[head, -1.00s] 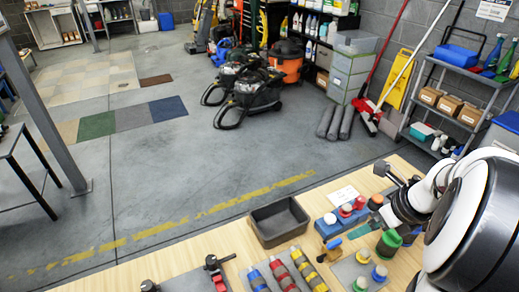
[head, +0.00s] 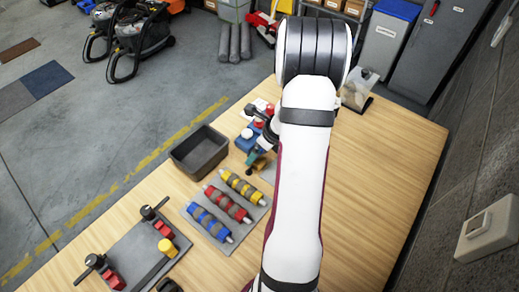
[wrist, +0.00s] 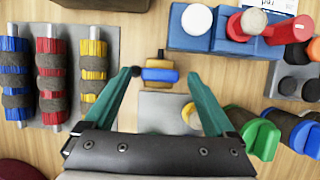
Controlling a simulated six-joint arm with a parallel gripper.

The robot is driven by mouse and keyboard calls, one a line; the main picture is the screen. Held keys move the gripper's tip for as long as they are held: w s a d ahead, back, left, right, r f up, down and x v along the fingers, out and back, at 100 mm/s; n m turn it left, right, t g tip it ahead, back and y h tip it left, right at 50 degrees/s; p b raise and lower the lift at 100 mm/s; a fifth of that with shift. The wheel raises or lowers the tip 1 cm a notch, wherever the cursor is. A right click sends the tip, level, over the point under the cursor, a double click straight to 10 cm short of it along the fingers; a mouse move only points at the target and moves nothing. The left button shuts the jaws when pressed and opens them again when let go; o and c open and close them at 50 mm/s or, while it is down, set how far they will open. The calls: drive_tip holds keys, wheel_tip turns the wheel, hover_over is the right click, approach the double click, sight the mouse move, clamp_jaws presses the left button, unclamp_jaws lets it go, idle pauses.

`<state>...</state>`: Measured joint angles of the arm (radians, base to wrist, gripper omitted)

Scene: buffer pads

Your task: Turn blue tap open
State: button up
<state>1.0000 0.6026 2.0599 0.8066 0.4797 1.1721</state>
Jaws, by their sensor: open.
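My gripper (wrist: 160,76) is open in the wrist view, with one teal finger on each side. Between and below the fingertips is a small tap with a blue handle (wrist: 160,75) lying crosswise and an orange-yellow part behind it. A visible gap separates each finger from the blue handle, and I cannot tell the height between them. The tap stands by a grey plate (wrist: 155,108). In the head view my gripper (head: 257,156) is small, partly behind my arm, and the tap is hard to make out there.
Blue, red and yellow rollers (wrist: 92,70) lie on a grey mat to the left. A blue block (wrist: 225,42) with white and red knobs stands behind. Green (wrist: 262,138) and blue knobs are at the right. A dark bin (head: 200,150) and clamps stand farther left.

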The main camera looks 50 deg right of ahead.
drive_tip(key=c, duration=1.4)
drive_tip(key=shift+n, duration=0.3)
drive_tip(key=n, duration=0.1)
drive_tip(key=n+y, duration=0.1)
drive_tip(key=n, duration=0.1)
drive_tip(key=shift+d+n+y, duration=0.25)
drive_tip(key=shift+n+y, duration=0.05)
drive_tip(key=n, duration=0.2)
drive_tip(key=n+g+y, duration=0.1)
drive_tip(key=n, duration=0.1)
drive_tip(key=shift+w+d+n, duration=0.1)
drive_tip(key=shift+d+n, duration=0.05)
drive_tip(key=shift+n, duration=0.15)
drive_tip(key=n+g, duration=0.1)
drive_tip(key=n, duration=0.1)
drive_tip(key=n+y, duration=0.1)
drive_tip(key=n, duration=0.1)
drive_tip(key=shift+w+d+g, duration=0.1)
drive_tip(key=shift+w+g, duration=0.05)
drive_tip(key=shift+g, duration=0.25)
drive_tip(key=shift+w+n+g+y, duration=0.15)
drive_tip(key=shift+n+g, duration=0.3)
drive_tip(key=shift+n, duration=0.8)
drive_tip(key=shift+n+g+y, duration=0.25)
drive_tip(key=shift+n+g, duration=0.2)
drive_tip(key=shift+n, duration=0.8)
